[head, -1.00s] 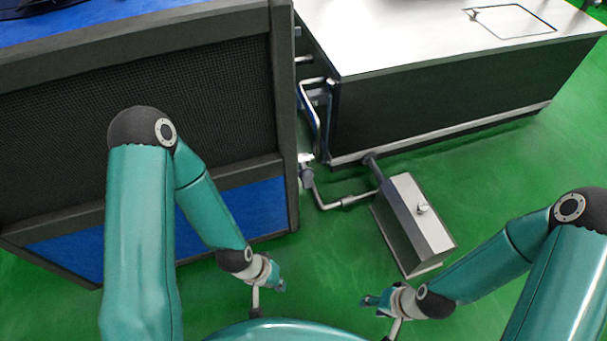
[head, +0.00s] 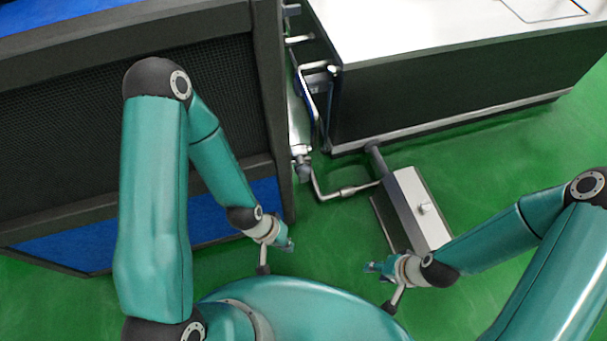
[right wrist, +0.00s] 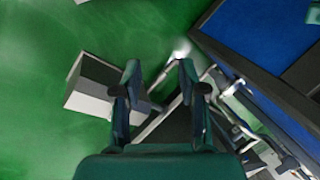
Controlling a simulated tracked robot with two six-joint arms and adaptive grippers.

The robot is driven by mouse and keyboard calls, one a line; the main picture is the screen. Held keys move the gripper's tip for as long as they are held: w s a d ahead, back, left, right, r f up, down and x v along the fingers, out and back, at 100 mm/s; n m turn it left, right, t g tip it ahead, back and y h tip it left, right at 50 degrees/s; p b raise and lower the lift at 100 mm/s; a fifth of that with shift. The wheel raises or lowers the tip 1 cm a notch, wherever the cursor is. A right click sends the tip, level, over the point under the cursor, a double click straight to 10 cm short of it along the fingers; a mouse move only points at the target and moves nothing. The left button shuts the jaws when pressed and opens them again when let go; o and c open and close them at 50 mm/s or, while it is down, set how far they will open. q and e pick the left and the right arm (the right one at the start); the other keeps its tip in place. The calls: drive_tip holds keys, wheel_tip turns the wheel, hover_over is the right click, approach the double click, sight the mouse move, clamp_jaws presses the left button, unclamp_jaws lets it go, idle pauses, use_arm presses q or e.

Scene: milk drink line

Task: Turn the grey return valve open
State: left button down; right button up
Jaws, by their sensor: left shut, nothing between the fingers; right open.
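A small grey fitting (head: 303,169), which may be the grey return valve, sits on the pipework at the lower right corner of the dark-panelled cabinet. Its handle is too small to make out, so I cannot tell how it is turned. My left gripper (head: 288,245) is shut and empty, below that fitting in the head view and apart from it. My right gripper (head: 372,268) is open and empty, farther right and lower. In the right wrist view its two fingers (right wrist: 159,76) stand apart with nothing clearly between them.
A bent pipe (head: 326,195) runs low from the fitting to a grey metal box (head: 418,206) on the floor. The dark-panelled cabinet (head: 215,60) stands left, a white-topped unit (head: 420,45) right. Pipes fill the narrow gap between. Green floor (head: 330,240) is clear between my grippers.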

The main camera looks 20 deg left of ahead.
drive_tip(key=shift+o, duration=0.3)
drive_tip(key=shift+s, duration=0.1)
drive_tip(key=o, duration=0.3)
drive_tip(key=shift+f, duration=0.1)
drive_tip(key=shift+o, duration=0.4)
drive_tip(key=w+a+f+n+t+b, duration=0.1)
drive_tip(key=w+a+f+t+b, duration=0.1)
drive_tip(key=w+f+b, duration=0.3)
wheel_tip(320, 180, down, 3)
drive_tip(key=b, duration=0.3)
drive_tip(key=shift+w, duration=0.35)
drive_tip(key=n+t+y+b, duration=0.4)
drive_tip(key=n+t+b, duration=0.45)
drive_tip(key=b, duration=1.95)
approach(304, 180)
drive_tip(key=shift+m+h, duration=0.3)
drive_tip(key=shift+m, duration=0.05)
drive_tip(key=b+x, duration=0.5)
drive_tip(key=x, duration=0.5)
drive_tip(key=shift+a+r+b, duration=0.1)
drive_tip(key=shift+b, duration=0.3)
drive_tip(key=shift+w+a, duration=0.25)
drive_tip(key=shift+w, duration=0.1)
drive_tip(key=shift+c, duration=0.2)
